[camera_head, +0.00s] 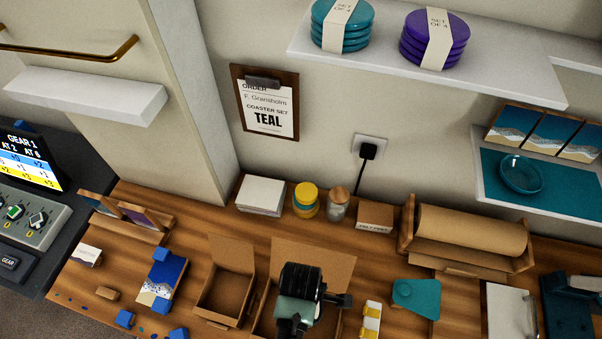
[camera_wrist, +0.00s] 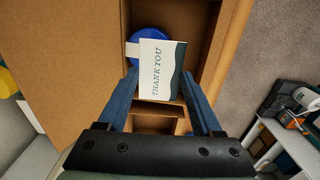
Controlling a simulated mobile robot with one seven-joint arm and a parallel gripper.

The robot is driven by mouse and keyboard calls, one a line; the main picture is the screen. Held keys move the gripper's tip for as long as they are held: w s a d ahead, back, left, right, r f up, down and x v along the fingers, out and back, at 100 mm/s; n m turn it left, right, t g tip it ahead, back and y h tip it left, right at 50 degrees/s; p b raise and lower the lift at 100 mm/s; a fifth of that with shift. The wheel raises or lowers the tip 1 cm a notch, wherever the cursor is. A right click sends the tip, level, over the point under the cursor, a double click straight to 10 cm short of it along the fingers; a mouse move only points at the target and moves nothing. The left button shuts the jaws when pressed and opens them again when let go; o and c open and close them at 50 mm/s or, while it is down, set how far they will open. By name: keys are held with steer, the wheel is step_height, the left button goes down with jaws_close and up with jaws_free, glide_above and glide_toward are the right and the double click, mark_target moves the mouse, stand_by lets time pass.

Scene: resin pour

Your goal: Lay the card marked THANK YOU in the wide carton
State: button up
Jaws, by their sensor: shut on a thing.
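The card marked THANK YOU (camera_wrist: 155,85) is white with a dark teal wavy edge. My gripper (camera_wrist: 161,76) is shut on it, its blue fingers at the card's two sides in the wrist view. The card is over the opening of the wide carton (camera_wrist: 236,40), and I cannot tell its height above the bottom. A blue round stack (camera_wrist: 148,33) with a pale band (camera_wrist: 132,50) is inside the carton, partly hidden by the card. In the head view the wide carton's raised flap (camera_head: 330,262) shows behind my arm, which hides the card and my fingers.
A narrower open carton (camera_head: 218,298) stands left of the wide one. A blue-and-white piece (camera_head: 165,275) among blue blocks lies further left. A teal piece (camera_head: 418,295) and yellow-and-white items (camera_head: 371,318) lie to the right. A paper roll (camera_head: 470,230) stands behind.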

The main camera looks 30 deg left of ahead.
step_height(320, 180, down, 4)
steer(key=b, duration=0.4)
steer(key=shift+d+f, duration=0.1)
steer(key=shift+f, duration=0.1)
steer(key=shift+f+b, duration=0.6)
steer(key=shift+f, duration=0.7)
steer(key=o, duration=1)
steer(key=shift+c, duration=0.2)
step_height(320, 180, up, 8)
steer(key=p, duration=0.8)
